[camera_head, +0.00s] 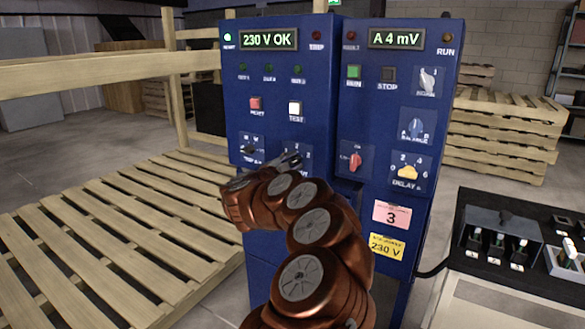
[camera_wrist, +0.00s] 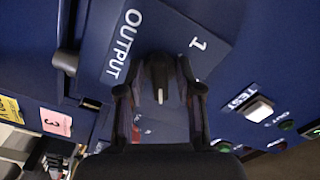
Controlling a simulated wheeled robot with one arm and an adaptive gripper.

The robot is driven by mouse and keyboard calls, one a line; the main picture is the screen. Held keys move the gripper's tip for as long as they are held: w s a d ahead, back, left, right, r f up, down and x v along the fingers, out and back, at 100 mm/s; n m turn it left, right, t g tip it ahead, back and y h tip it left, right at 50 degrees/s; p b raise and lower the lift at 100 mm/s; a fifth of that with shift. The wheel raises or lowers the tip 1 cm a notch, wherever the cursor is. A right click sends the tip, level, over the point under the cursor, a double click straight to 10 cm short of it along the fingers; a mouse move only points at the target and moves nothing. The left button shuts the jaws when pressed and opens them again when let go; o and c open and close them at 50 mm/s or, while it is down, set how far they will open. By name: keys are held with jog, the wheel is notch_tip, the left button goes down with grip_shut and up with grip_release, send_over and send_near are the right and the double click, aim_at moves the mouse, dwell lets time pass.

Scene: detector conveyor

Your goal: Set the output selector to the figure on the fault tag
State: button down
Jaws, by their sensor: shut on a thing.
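The output selector (camera_wrist: 158,68) is a dark knob with a white pointer mark, on a panel plate lettered OUTPUT with a figure 1 beside it. The white mark points toward the bottom of the wrist view; any figure there is hidden by my gripper. My gripper (camera_wrist: 160,90) is shut on the knob, one finger on each side. In the head view my gripper (camera_head: 290,162) is at the left cabinet, covering most of the selector plate. The fault tag (camera_head: 390,214) is pink and shows a 3; it also appears in the wrist view (camera_wrist: 56,122).
The blue cabinet (camera_head: 326,100) carries other controls close by: a red knob (camera_head: 355,161), a yellow delay knob (camera_head: 407,172), a white TEST button (camera_head: 295,108) and a red button (camera_head: 255,104). A yellow 230 V label (camera_head: 387,246) sits below the tag. Wooden pallets (camera_head: 90,240) lie left.

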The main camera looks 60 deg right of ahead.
dwell(0.5)
jog(key=c, duration=1.1)
grip_release()
jog(key=shift+c, duration=0.2)
jog(key=a, duration=1.2)
jog(key=shift+s, duration=0.3)
